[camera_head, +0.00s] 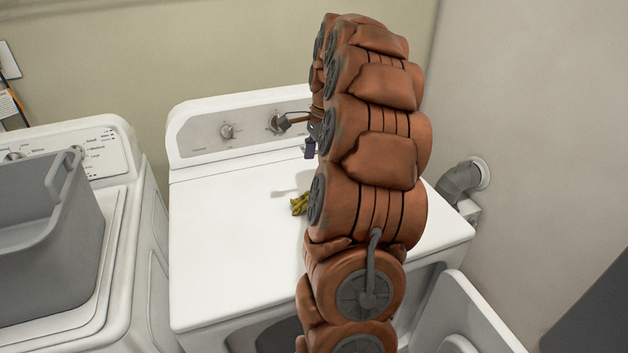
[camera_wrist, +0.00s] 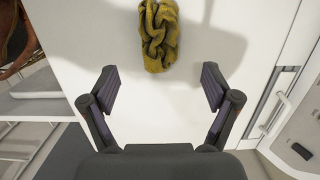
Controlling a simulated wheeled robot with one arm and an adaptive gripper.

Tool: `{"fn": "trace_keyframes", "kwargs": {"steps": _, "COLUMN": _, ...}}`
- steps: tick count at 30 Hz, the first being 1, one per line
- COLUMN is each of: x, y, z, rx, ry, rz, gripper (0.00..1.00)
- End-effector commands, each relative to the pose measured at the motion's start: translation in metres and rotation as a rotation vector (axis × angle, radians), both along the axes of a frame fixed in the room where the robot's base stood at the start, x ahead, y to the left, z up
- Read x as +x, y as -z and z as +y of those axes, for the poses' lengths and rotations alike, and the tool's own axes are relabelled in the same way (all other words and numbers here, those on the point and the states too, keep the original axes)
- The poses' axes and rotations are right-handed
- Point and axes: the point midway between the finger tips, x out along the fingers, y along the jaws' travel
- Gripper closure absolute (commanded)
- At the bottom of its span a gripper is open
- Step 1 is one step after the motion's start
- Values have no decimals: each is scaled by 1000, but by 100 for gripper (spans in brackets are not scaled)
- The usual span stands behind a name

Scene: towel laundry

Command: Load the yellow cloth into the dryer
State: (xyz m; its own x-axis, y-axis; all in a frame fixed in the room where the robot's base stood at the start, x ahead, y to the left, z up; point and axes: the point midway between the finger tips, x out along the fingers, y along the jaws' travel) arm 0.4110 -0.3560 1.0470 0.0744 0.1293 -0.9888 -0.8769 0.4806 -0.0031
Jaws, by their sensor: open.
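The crumpled yellow cloth (camera_head: 299,204) lies on the white top of the dryer (camera_head: 225,235), partly hidden behind my arm in the head view. In the wrist view the cloth (camera_wrist: 159,36) is bunched up at the top middle, beyond my fingertips. My gripper (camera_wrist: 161,88) is open and empty, with its fingers spread wide and the cloth beyond the gap between them. In the head view my gripper is mostly hidden behind my arm; one dark finger shows above the dryer top. The dryer door (camera_head: 478,322) stands open at the lower right, and part of the dark front opening (camera_head: 280,337) shows.
A washer (camera_head: 128,215) stands close to the left of the dryer, with a grey basket (camera_head: 45,240) on it. The dryer's control panel (camera_head: 245,125) rises at the back. A vent pipe (camera_head: 460,182) meets the right wall. The dryer top around the cloth is clear.

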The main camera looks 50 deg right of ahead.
Motion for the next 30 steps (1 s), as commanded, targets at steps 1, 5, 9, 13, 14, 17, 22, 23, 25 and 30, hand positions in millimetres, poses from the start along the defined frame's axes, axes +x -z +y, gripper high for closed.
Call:
{"fn": "trace_keyframes", "kwargs": {"steps": 1, "x": 1, "y": -4, "z": -2, "rx": -4, "ry": 1, "rz": -3, "gripper": 13}}
{"fn": "trace_keyframes", "kwargs": {"steps": 5, "x": -1, "y": -13, "z": -2, "rx": -1, "ry": 0, "rz": 0, "gripper": 13}}
{"fn": "trace_keyframes", "kwargs": {"steps": 9, "x": -1, "y": -18, "z": -2, "rx": 0, "ry": -1, "rz": 1, "gripper": 13}}
{"fn": "trace_keyframes", "kwargs": {"steps": 13, "x": -1, "y": -19, "z": -3, "rx": 0, "ry": -1, "rz": 0, "gripper": 13}}
{"fn": "trace_keyframes", "kwargs": {"steps": 14, "x": -1, "y": -20, "z": -2, "rx": 0, "ry": -2, "rz": 1, "gripper": 13}}
{"fn": "trace_keyframes", "kwargs": {"steps": 17, "x": 1, "y": -21, "z": 8, "rx": -1, "ry": -39, "rz": -2, "gripper": 13}}
{"fn": "trace_keyframes", "kwargs": {"steps": 22, "x": 6, "y": -26, "z": 64, "rx": -7, "ry": -261, "rz": -8, "gripper": 13}}
{"fn": "trace_keyframes", "kwargs": {"steps": 23, "x": 7, "y": -28, "z": 78, "rx": -11, "ry": -318, "rz": -11, "gripper": 13}}
{"fn": "trace_keyframes", "kwargs": {"steps": 25, "x": 4, "y": -28, "z": 111, "rx": -15, "ry": -458, "rz": -13, "gripper": 13}}
{"fn": "trace_keyframes", "kwargs": {"steps": 30, "x": -15, "y": -27, "z": 186, "rx": -23, "ry": -786, "rz": -16, "gripper": 13}}
